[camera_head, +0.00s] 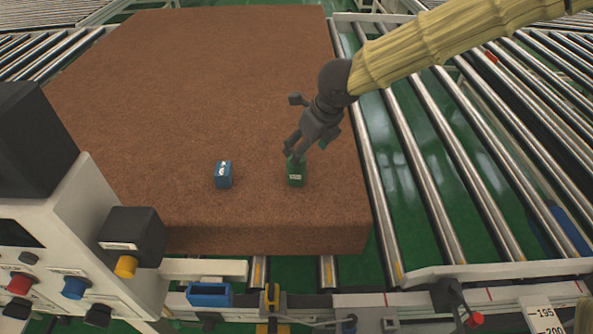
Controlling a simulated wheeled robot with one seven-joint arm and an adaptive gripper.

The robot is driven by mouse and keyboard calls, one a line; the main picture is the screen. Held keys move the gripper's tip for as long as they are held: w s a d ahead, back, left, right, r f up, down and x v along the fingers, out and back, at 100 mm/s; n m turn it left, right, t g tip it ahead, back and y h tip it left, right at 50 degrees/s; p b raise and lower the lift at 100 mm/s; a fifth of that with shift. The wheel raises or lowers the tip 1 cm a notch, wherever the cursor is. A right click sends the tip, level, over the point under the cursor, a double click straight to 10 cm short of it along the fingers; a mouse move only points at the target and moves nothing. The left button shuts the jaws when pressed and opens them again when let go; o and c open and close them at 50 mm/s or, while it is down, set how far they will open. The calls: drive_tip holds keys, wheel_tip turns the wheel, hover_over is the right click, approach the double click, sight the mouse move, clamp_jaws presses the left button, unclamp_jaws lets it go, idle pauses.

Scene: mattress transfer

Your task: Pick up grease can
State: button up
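Two small cans stand upright near the front of the brown mattress (215,50). One is a green can (296,177) with a pale label. The other is a blue can (223,176) with a white marking, to its left. Neither label is readable, so I cannot tell which is the grease can. My dark gripper (296,156) reaches down from the upper right, with its fingertips at the top of the green can. The fingers overlap the can's upper edge in this view. I cannot tell whether they touch or grip it.
Metal roller conveyors (440,150) run along the right side and back left. A control box (70,240) with buttons stands at the front left, close to the mattress edge. A blue tray-like part (209,294) sits on the front rail. The mattress behind the cans is clear.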

sight(296, 169)
drive_tip(key=shift+p+x, duration=0.3)
drive_tip(key=shift+x, duration=2.45)
drive_tip(key=shift+a+p+x, duration=0.15)
drive_tip(key=shift+p+x, duration=0.05)
drive_tip(key=shift+x, duration=0.7)
drive_tip(key=shift+a+p+x, duration=0.2)
drive_tip(key=shift+x, duration=0.7)
drive_tip(key=shift+w+a+f, duration=0.15)
drive_tip(key=shift+a+f, duration=0.05)
drive_tip(key=shift+f, duration=0.5)
drive_tip(key=c, duration=1.1)
drive_tip(key=shift+c, duration=0.9)
drive_tip(key=shift+r, duration=0.15)
